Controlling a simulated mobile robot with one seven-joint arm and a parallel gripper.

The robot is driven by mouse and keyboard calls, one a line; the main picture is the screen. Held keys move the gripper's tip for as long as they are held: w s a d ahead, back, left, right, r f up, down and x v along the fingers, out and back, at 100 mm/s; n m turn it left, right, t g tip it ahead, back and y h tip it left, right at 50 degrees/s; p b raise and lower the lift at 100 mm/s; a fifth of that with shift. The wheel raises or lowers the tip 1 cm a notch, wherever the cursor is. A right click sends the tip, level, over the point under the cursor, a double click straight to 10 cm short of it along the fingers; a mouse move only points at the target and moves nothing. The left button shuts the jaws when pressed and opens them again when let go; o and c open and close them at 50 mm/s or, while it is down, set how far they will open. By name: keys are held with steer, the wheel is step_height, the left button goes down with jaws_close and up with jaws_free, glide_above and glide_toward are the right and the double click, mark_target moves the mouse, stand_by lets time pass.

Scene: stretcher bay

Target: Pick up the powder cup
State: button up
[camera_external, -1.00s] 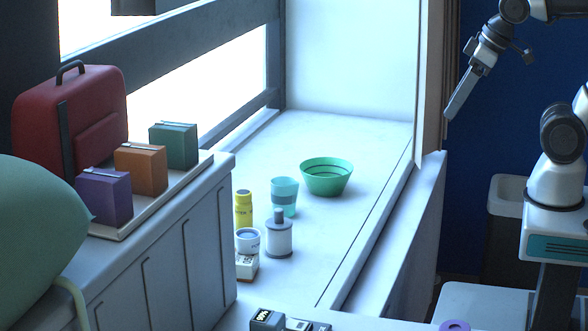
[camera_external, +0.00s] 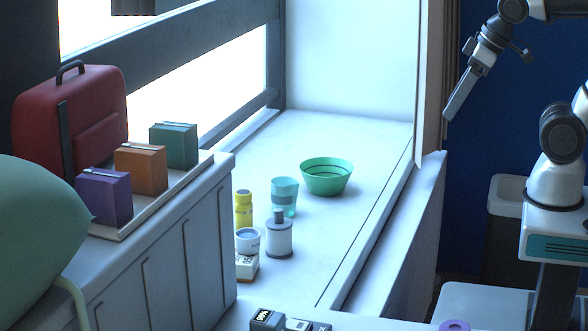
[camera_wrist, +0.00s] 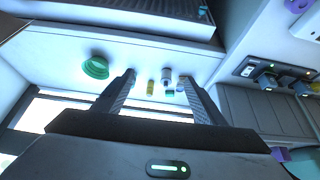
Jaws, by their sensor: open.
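The powder cup (camera_external: 248,243) is a small white cup with dark lettering and a bluish top. It stands on the white counter, close to a grey-and-white jar (camera_external: 279,238), a yellow bottle (camera_external: 244,208) and a small white box (camera_external: 246,267). My gripper (camera_external: 452,112) is up at the right, well away from the cup. In the wrist view my open, empty gripper (camera_wrist: 163,88) frames the group of small items from a distance. The powder cup is too small there to pick out surely, and my right finger partly covers that side.
A teal cup (camera_external: 284,196) and green bowl (camera_external: 326,177) stand farther back on the counter. A raised ledge edges its right side. Purple, orange and green boxes and a red case (camera_external: 70,120) sit on the left cabinet. Clear counter lies right of the bowl.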

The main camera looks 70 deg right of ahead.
steer(key=n, duration=0.1)
steer(key=n+g+b, duration=0.1)
steer(key=n+b, duration=0.3)
steer(key=n, duration=3.1)
glide_above(247, 234)
steer(key=s+a, duration=0.2)
steer(key=s, duration=0.1)
step_height(247, 234, down, 26)
steer(key=shift+r, duration=0.1)
steer(key=shift+p+x, duration=0.35)
steer(key=shift+x, duration=2.45)
steer(key=shift+s+a, duration=0.1)
steer(key=c, duration=1.2)
steer(key=a+r+b, duration=0.2)
steer(key=a+r, duration=0.1)
steer(key=r, duration=0.7)
step_height(247, 234, down, 10)
steer(key=shift+r, duration=0.15)
